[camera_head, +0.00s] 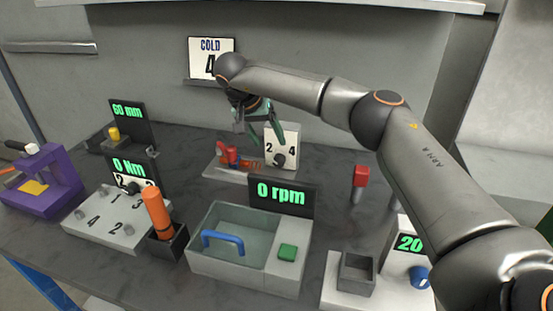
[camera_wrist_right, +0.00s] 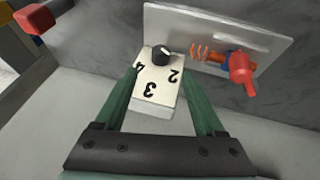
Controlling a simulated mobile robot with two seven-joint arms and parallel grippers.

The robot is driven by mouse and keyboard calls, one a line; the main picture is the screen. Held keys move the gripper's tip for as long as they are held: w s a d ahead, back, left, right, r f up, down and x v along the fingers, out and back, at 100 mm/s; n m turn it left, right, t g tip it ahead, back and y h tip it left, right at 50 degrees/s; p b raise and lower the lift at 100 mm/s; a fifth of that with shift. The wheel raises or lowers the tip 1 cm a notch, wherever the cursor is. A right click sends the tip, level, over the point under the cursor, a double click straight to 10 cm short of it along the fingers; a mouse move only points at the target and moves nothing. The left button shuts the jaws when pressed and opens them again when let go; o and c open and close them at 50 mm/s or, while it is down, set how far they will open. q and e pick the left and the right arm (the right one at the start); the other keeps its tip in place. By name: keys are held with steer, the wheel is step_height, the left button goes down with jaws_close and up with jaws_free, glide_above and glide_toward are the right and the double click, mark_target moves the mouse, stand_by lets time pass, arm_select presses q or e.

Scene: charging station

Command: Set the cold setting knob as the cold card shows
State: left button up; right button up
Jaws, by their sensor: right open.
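The cold card (camera_head: 205,58) hangs on the back wall in the head view and reads COLD with a 4, partly covered by my right arm. The black cold setting knob (camera_head: 279,160) is on a white dial plate (camera_head: 287,135), where 2 and 4 show. In the right wrist view the knob (camera_wrist_right: 161,54) appears upside down with 4, 3 and 2 around it. I cannot tell surely which number its mark faces. My right gripper (camera_head: 259,124) is open in front of the dial. Its green fingers (camera_wrist_right: 160,75) straddle the plate, apart from the knob. My left gripper is out of view.
A red and orange fixture (camera_head: 232,157) is beside the dial on the same base. A red-topped post (camera_head: 360,177) stands to the right. An orange-handled tool (camera_head: 158,212) stands upright at left.

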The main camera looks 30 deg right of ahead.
mark_target(277, 157)
steer(key=x, duration=0.8)
steer(key=shift+d+f+b, duration=0.1)
steer(key=shift+f+b, duration=0.3)
jaws_close()
